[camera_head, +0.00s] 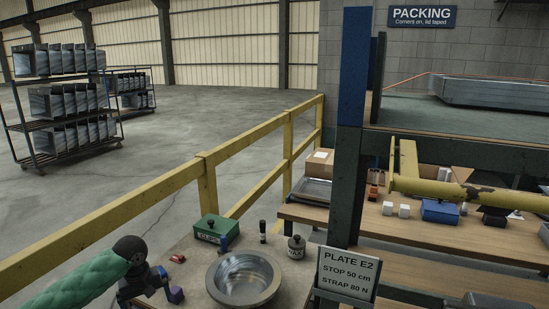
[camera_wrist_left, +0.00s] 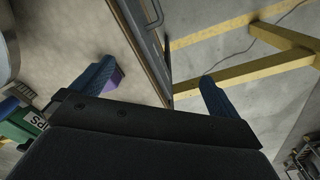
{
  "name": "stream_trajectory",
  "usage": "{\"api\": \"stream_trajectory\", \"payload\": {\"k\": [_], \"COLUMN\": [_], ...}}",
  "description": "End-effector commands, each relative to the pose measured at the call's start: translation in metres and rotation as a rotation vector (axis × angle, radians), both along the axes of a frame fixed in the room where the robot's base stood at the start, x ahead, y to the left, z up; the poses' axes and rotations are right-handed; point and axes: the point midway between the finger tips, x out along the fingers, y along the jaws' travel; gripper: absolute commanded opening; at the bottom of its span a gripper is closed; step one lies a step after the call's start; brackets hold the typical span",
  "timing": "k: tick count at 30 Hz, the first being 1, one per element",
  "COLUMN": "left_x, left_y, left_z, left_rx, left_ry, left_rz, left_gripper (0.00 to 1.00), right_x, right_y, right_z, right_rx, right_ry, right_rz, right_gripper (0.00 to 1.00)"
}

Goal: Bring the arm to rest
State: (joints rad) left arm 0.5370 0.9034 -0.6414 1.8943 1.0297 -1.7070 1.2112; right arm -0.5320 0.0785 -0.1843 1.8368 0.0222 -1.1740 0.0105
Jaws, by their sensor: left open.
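My left arm, with a green sleeve, comes in from the lower left of the head view. Its left gripper (camera_head: 163,284) is at the left edge of the near work table (camera_head: 198,272), left of a round metal bowl (camera_head: 243,278). In the left wrist view the two blue fingers of this gripper (camera_wrist_left: 152,92) are wide apart with nothing held between them. One finger appears over the tabletop beside a small purple block (camera_wrist_left: 115,78); the other appears past the table edge over the floor. The block also shows in the head view (camera_head: 177,295). My right gripper is not in view.
A green box (camera_head: 211,229), a small red item (camera_head: 177,258) and a lidded grey pot (camera_head: 296,247) stand on the table. A yellow railing (camera_head: 170,183) runs behind it. A sign (camera_head: 347,276) and a dark post (camera_head: 345,190) stand to the right. Open floor lies beyond the railing.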

Motion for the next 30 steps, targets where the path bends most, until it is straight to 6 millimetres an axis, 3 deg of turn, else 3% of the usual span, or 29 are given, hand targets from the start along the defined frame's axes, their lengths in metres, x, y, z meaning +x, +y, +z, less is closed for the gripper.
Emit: {"api": "stream_trajectory", "payload": {"k": [5, 15, 24, 30], "left_x": [-0.025, -0.088, -0.150, -0.193], "left_y": [-0.044, -0.125, -0.173, -0.189], "left_z": [-0.034, -0.087, -0.113, -0.123], "left_rx": [-0.024, -0.070, -0.089, -0.079], "left_ry": [-0.025, -0.116, -0.208, -0.260], "left_rz": [-0.133, -0.391, -0.546, -0.612], "left_gripper": [1.00, 1.00, 1.00, 1.00], "right_x": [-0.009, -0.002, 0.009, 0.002], "right_y": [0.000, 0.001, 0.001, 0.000], "right_z": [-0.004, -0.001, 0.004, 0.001], "right_rx": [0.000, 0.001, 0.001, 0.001], "right_ry": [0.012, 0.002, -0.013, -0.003], "right_rz": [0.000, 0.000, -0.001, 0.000], "right_gripper": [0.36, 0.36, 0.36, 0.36]}}
